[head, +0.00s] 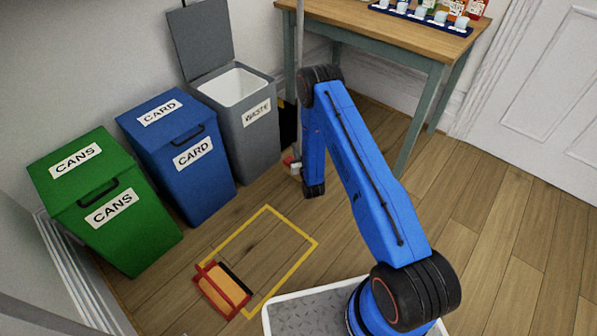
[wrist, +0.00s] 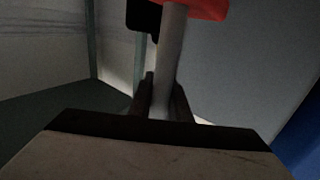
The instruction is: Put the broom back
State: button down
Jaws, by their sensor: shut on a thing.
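The broom shows as a thin pale upright pole (head: 299,45) in the head view, beside the table's near left leg and behind my arm. In the wrist view its grey handle (wrist: 170,65) runs up between the dark fingers of my gripper (wrist: 164,92), which is shut on it. A red part (wrist: 195,8) shows at the top of the handle, with a black piece beside it; I cannot tell exactly what they are. In the head view my arm hides most of the lower broom.
Grey waste (head: 250,135), blue card (head: 190,165) and green cans (head: 120,225) bins line the left wall; the grey lid is open. A wooden table (head: 400,38) stands behind my arm. A red-framed orange item (head: 222,290) lies by a yellow floor outline (head: 300,260). Floor at right is clear.

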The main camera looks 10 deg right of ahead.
jog(key=shift+f, duration=4)
jog(key=c, duration=1.7)
grip_release()
jog(key=shift+f, duration=0.1)
jog(key=shift+o, duration=0.2)
jog(key=s, duration=1.2)
jog(key=shift+d, duration=0.3)
jog(key=shift+s, duration=0.15)
